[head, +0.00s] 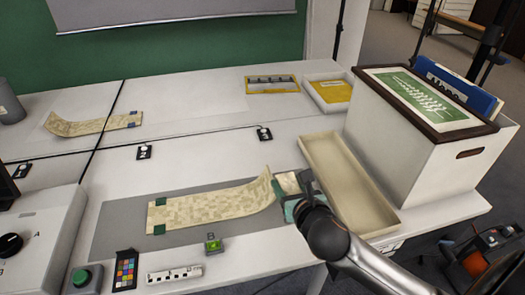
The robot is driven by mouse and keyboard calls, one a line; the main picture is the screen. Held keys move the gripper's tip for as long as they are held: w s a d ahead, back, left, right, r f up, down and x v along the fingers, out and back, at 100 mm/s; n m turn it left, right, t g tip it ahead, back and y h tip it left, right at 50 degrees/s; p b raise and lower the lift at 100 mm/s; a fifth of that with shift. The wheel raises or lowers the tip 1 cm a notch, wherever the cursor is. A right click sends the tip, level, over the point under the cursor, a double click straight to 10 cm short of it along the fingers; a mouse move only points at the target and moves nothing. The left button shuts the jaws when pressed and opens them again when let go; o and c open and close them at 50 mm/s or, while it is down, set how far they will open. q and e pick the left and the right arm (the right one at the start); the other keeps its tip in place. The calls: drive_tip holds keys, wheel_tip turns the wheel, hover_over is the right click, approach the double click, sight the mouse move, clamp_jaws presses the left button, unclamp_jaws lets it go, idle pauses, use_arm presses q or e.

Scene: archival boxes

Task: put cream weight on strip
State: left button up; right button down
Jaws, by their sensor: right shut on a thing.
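A long cream patterned strip (205,207) lies on the grey mat (120,230) at the front of the table. Its left end is flat with small green pieces (159,229) at its corners, and its right end curls up. My right gripper (297,192) is just right of the curled end, low over the table. It is shut on a small cream block, seemingly the cream weight (286,183), partly hidden by the fingers. I cannot tell whether the block touches the strip. My left gripper is not in view.
A long shallow cream tray (348,184) and a white archival box (418,135) stand to the right. A second curled strip (95,125) lies at the back left. A colour chart (125,270) and a scale bar (175,274) lie in front.

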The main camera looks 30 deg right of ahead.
drive_tip(key=shift+s+a+r, duration=0.1)
drive_tip(key=shift+s+r, duration=0.05)
drive_tip(key=shift+r, duration=0.05)
drive_tip(key=w+a+r+n+y+p, duration=0.1)
drive_tip(key=a+r+p, duration=0.3)
drive_tip(key=r, duration=0.8)
drive_tip(key=w+a+r+n+y+p, duration=0.1)
drive_tip(key=a+r+y+p, duration=0.1)
drive_tip(key=r, duration=1)
drive_tip(key=shift+w+a+n+t+p, duration=0.3)
drive_tip(key=shift+a+p, duration=0.55)
drive_tip(key=shift+p, duration=0.1)
